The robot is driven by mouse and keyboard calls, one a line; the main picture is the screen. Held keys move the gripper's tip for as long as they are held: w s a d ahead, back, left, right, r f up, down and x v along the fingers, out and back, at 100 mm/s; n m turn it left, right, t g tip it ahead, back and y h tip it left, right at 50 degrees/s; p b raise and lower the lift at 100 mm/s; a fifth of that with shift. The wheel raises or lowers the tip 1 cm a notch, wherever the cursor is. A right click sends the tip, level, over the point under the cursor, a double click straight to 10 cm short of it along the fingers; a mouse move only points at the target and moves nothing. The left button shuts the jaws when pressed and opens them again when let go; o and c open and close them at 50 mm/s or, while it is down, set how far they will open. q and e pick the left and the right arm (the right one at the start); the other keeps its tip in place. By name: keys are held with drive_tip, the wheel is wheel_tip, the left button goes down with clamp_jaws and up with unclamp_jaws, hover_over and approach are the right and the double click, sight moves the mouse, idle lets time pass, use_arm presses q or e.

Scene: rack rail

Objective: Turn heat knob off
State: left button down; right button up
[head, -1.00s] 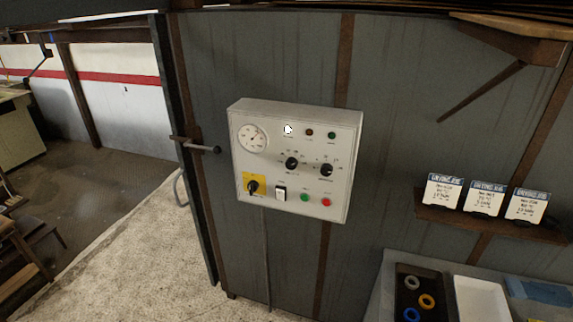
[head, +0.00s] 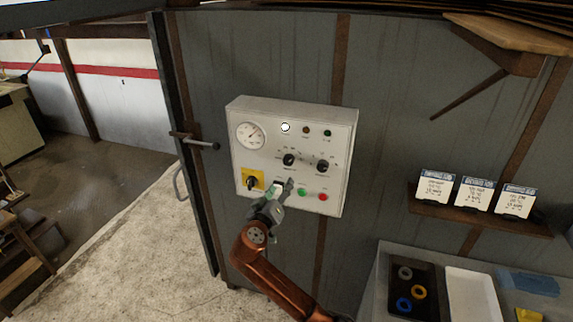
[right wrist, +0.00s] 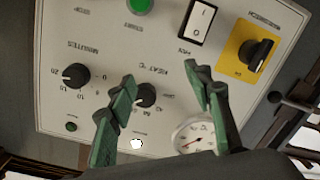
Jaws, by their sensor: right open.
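The heat knob (head: 289,160) is the left of two black knobs in the middle of a white control box (head: 346,150) on the grey wall. In the right wrist view the box appears upside down, and the heat knob (right wrist: 146,95) shows between the green fingers, with its label beside it. My right gripper (head: 284,187) is open in front of the box's lower half, just below the heat knob in the head view. In the right wrist view the open gripper (right wrist: 160,76) holds nothing, and I cannot tell touch. My left gripper is out of view.
The minutes knob (head: 322,167) is right of the heat knob. A gauge (head: 250,135), a yellow-backed switch (head: 252,180), and green (head: 301,192) and red (head: 323,197) buttons share the box. A door handle (head: 195,142) juts out at left. A shelf of cards (head: 475,215) is at right.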

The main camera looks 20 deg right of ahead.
drive_tip(key=m, duration=0.1)
approach(288, 163)
drive_tip(key=w, duration=0.1)
drive_tip(key=shift+h, duration=0.4)
drive_tip(key=p+x, duration=0.1)
drive_tip(key=x, duration=0.5)
drive_tip(key=shift+w+d+f+p, duration=0.1)
drive_tip(key=shift+w+d+p, duration=0.15)
drive_tip(key=shift+w+p, duration=0.05)
drive_tip(key=shift+w+d, duration=0.3)
drive_tip(key=shift+w, duration=0.15)
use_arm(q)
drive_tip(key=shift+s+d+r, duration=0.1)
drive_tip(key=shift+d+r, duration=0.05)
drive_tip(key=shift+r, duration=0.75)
use_arm(e)
drive_tip(key=shift+f, duration=0.1)
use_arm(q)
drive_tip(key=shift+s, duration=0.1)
use_arm(e)
drive_tip(key=shift+c, duration=0.7)
drive_tip(key=shift+c, duration=0.8)
drive_tip(key=c, duration=0.9)
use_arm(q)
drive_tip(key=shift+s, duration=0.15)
use_arm(e)
drive_tip(key=shift+o, duration=0.2)
